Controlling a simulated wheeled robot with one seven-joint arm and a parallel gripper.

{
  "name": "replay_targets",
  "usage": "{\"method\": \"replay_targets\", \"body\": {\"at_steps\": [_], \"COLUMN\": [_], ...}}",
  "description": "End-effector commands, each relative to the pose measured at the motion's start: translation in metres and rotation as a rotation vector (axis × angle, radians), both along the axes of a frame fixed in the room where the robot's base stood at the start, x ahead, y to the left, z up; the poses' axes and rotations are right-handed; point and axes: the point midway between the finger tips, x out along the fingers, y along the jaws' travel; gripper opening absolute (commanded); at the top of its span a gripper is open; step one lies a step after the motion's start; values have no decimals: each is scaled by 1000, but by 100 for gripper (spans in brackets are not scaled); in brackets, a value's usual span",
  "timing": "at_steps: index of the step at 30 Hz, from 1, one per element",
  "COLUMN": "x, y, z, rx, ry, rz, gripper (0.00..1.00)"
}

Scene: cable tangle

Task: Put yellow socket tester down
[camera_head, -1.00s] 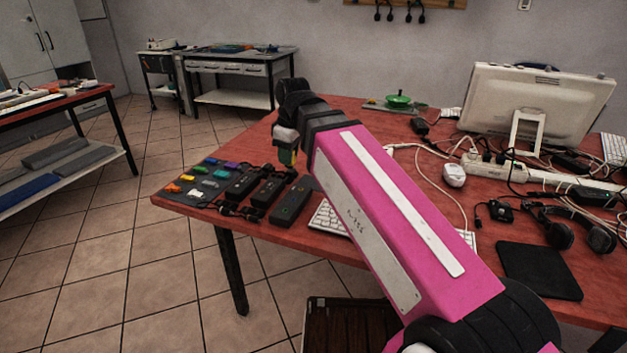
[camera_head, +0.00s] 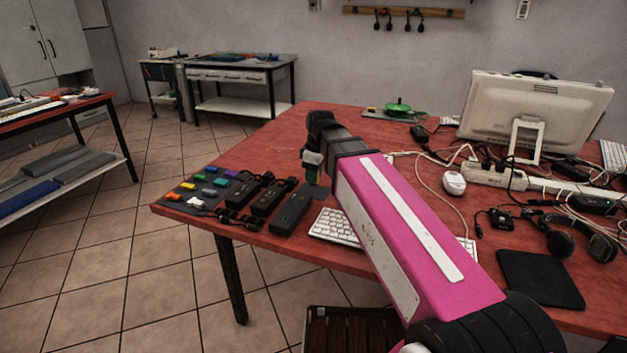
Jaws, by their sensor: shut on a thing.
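My gripper (camera_head: 312,168) is above the red table (camera_head: 440,185), beyond the row of black power strips, and points down. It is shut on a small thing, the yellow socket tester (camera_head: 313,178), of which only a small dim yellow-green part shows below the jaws. The rest of it is hidden by the gripper. I cannot tell whether it touches the table.
Black power strips (camera_head: 293,212) and a dark mat with small coloured pieces (camera_head: 188,198) lie left of my gripper. A white keyboard (camera_head: 335,226) is below right. Cables, a white mouse (camera_head: 454,183) and a monitor (camera_head: 535,105) fill the right. Table behind my gripper looks clear.

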Motion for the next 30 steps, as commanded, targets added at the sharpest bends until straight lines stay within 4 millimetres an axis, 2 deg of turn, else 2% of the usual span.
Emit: {"method": "replay_targets", "body": {"at_steps": [5, 17, 18, 20, 30], "x": [0, 0, 0, 0, 0], "y": [0, 0, 0, 0, 0], "z": [-20, -24, -24, -23, -21], "rx": [-1, 0, 1, 1, 0], "ry": [1, 0, -1, -1, -1], "rz": [0, 0, 0, 0, 0], "gripper": [0, 0, 37, 53, 53]}}
